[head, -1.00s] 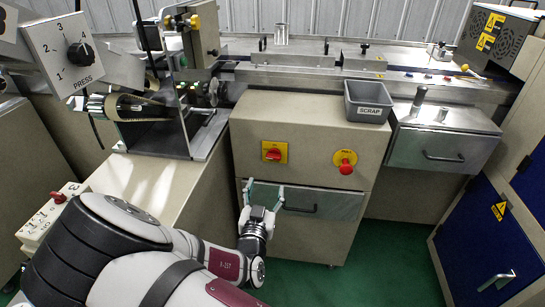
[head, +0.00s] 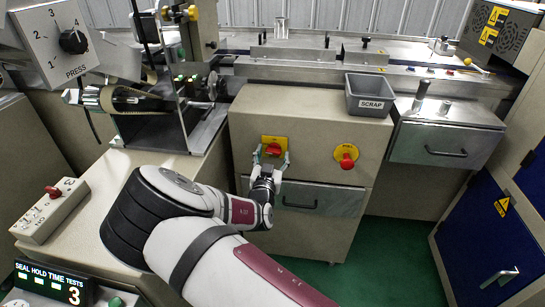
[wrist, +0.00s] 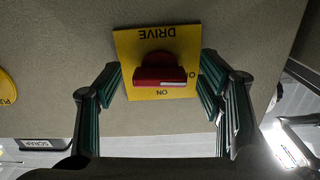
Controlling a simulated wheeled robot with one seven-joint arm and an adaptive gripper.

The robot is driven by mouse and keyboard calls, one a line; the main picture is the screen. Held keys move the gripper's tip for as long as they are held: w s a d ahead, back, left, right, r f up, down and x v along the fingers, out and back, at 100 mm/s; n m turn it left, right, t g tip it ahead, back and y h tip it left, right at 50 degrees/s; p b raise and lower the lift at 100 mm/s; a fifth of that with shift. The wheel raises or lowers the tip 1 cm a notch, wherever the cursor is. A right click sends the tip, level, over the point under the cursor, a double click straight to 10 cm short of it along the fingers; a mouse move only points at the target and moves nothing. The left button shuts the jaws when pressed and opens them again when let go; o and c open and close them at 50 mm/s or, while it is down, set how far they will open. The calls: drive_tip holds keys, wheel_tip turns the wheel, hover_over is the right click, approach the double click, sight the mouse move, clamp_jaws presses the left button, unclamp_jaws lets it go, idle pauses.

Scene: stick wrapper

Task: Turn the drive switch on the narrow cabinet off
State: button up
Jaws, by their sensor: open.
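The drive switch (head: 273,150) is a red rotary knob on a yellow plate on the front of the narrow cabinet (head: 310,115). In the wrist view the red knob (wrist: 160,74) shows upside down on its yellow plate (wrist: 128,50), marked DRIVE and ON. The knob's bar lies across, with its white mark at the lower right. My gripper (head: 270,162) is open in front of the switch. In the wrist view its fingers (wrist: 162,85) stand either side of the plate, apart from the knob. Whether the fingertips touch the panel I cannot tell.
A red button on a yellow disc (head: 346,156) sits right of the switch. A drawer with a handle (head: 315,199) is below. The grey SCRAP bin (head: 368,96) stands on the cabinet's top right. Another drawer (head: 446,147) is to the right.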

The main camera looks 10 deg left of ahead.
drive_tip(key=shift+w, duration=0.1)
drive_tip(key=shift+c, duration=0.6)
drive_tip(key=c, duration=1)
drive_tip(key=shift+n, duration=0.6)
drive_tip(key=o, duration=1.1)
drive_tip(key=s, duration=1.2)
drive_tip(key=shift+a, duration=0.2)
